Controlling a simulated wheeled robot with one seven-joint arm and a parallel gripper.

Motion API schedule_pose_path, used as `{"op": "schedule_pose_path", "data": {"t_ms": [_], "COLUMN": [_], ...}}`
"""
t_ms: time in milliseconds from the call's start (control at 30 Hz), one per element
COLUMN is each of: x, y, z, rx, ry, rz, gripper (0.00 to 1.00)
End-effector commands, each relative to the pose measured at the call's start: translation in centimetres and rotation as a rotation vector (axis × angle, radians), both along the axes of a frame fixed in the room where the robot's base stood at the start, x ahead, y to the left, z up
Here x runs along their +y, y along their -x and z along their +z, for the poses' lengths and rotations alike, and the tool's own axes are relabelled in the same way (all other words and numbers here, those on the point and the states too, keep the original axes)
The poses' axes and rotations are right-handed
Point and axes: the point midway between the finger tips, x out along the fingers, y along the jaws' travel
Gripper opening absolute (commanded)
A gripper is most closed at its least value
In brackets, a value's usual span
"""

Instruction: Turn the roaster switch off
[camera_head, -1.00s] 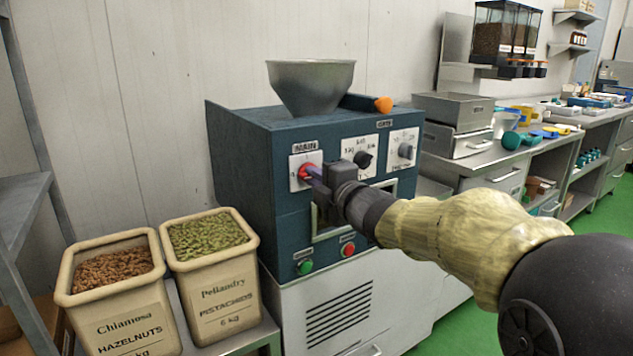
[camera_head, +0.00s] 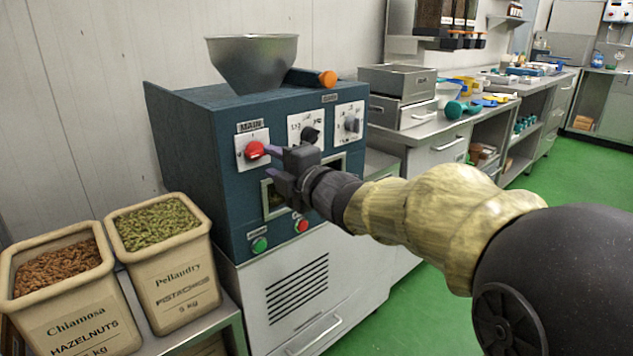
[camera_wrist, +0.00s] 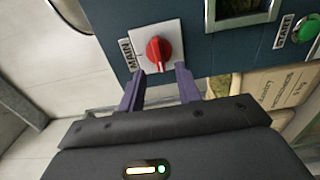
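The blue roaster (camera_head: 190,150) stands against the wall. Its red MAIN switch (camera_head: 254,150) sits on a white plate at the upper left of the front panel. The switch also shows in the wrist view (camera_wrist: 158,52), its raised grip running roughly up and down in that picture, across the line from the MAIN label. My gripper (camera_head: 272,163) is just in front of the panel, close to the switch. In the wrist view its two purple fingers (camera_wrist: 160,88) are apart with nothing between them, and the switch is beyond their tips.
Black knobs (camera_head: 310,135) sit right of the switch. A green START button (camera_head: 259,245) and a red button (camera_head: 301,226) are below. A metal hopper (camera_head: 252,62) tops the roaster. Hazelnut (camera_head: 75,315) and pistachio (camera_head: 170,272) bins stand left. Green floor is open at right.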

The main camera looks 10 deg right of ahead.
Motion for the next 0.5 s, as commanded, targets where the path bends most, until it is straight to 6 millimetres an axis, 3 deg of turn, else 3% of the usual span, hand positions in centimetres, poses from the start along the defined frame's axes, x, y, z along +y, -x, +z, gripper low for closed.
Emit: {"op": "schedule_pose_path", "data": {"t_ms": [500], "x": [-5.9], "y": [8.7], "z": [0.2], "rx": [0.0], "ry": [0.0], "rz": [-0.002], "gripper": [0.34]}}
